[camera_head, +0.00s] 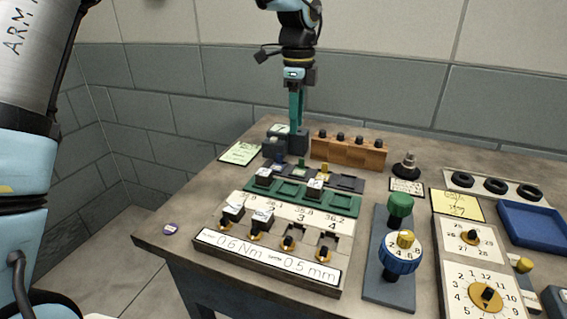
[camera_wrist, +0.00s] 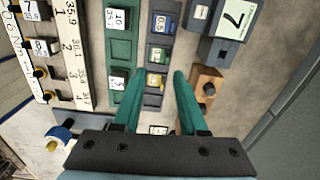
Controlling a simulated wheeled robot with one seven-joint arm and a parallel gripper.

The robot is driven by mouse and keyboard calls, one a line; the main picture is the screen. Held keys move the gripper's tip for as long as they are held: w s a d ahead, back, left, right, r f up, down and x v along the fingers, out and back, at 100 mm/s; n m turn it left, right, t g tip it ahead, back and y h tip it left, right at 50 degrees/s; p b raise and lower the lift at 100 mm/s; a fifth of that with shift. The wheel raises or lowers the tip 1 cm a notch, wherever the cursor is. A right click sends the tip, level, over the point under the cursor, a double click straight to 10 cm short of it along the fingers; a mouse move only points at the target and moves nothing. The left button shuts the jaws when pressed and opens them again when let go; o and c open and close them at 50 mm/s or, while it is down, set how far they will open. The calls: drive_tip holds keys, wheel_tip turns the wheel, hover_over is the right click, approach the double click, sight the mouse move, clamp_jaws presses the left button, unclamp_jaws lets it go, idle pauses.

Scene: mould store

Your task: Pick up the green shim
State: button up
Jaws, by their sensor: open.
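A small green shim (camera_wrist: 158,54) lies in a dark slotted tray (camera_wrist: 156,101), between a blue shim (camera_wrist: 163,23) and a yellow shim (camera_wrist: 155,81). In the head view the green shim (camera_head: 300,163) sits just below my gripper (camera_head: 297,125). My gripper also shows in the wrist view (camera_wrist: 155,78), with its two teal fingers spread and nothing held between them. In that view the yellow shim appears between the fingertips, and the green shim lies just beyond them.
A green tray (camera_head: 291,190) with labelled blocks lies in front of the dark tray. A grey block marked 7 (camera_wrist: 231,22) and a wooden rack (camera_head: 348,151) with black knobs stand behind. A green knob (camera_head: 400,205) and a blue tray (camera_head: 534,224) are to the right.

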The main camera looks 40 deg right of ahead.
drive_tip(key=d, duration=0.1)
drive_tip(key=p, duration=0.1)
hover_over(300, 167)
drive_tip(key=shift+m, duration=0.3)
wheel_tip(300, 167, down, 5)
drive_tip(key=shift+a+f, duration=0.1)
drive_tip(key=shift+a, duration=0.05)
drive_tip(key=shift+d+f+p, duration=0.2)
drive_tip(key=shift+f+p, duration=0.3)
drive_tip(key=shift+f, duration=0.85)
drive_tip(key=shift+d+f+p, duration=0.15)
drive_tip(key=shift+f+p, duration=0.3)
drive_tip(key=shift+f, duration=0.9)
drive_tip(key=shift+c, duration=0.4)
clamp_jaws()
